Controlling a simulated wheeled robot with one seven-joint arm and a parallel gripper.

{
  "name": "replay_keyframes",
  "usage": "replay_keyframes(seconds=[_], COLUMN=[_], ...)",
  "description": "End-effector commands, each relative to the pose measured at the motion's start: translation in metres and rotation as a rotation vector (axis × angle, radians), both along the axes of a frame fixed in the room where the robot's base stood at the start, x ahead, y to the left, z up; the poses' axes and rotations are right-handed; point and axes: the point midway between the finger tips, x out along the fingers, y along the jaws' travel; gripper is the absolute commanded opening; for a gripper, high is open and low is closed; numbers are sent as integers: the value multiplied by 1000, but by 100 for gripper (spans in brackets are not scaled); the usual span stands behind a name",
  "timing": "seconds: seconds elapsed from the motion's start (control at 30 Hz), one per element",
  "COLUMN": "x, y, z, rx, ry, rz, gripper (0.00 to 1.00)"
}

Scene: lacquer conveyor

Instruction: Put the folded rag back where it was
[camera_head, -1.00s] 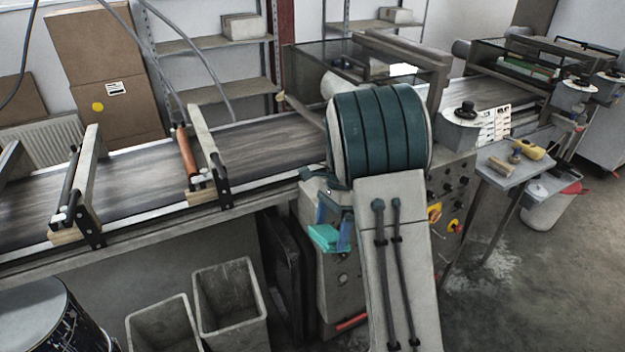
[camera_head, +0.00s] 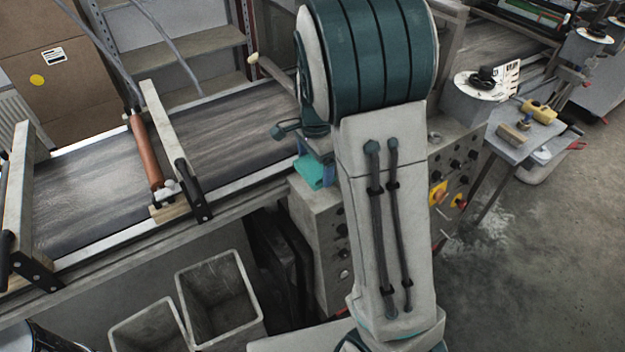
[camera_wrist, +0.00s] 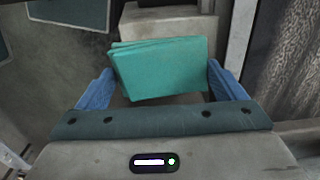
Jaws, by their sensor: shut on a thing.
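The folded rag (camera_wrist: 160,68) is a teal, layered cloth. In the wrist view it lies between the two blue fingers of my gripper (camera_wrist: 160,88), which is shut on it. In the head view the rag (camera_head: 313,172) shows as a small teal patch beside the upper part of my arm, in front of the conveyor's near edge and above the grey control cabinet. My gripper (camera_head: 318,166) is partly hidden there by my own arm. The wrist view shows a pale block (camera_wrist: 165,22) behind the rag; whether they touch I cannot tell.
The conveyor belt (camera_head: 225,135) with its roller frames (camera_head: 147,150) runs along the left. Two open grey bins (camera_head: 216,295) stand below it. The control cabinet (camera_head: 318,225) is close to my arm. A side table (camera_head: 525,140) with a yellow-headed tool and a block stands at right.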

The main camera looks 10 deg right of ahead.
Motion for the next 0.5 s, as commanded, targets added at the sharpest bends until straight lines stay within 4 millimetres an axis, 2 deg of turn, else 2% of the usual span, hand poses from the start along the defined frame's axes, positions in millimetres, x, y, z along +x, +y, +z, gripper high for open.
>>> replay_keyframes(seconds=[0.1, 0.37, 0.5], x=[-1, -1, -1], y=[-1, -1, -2], z=[-23, -46, -66], rx=[-1, 0, 0], ry=[6, 4, 5], rz=[-1, -2, -5], gripper=[72, 72, 72])
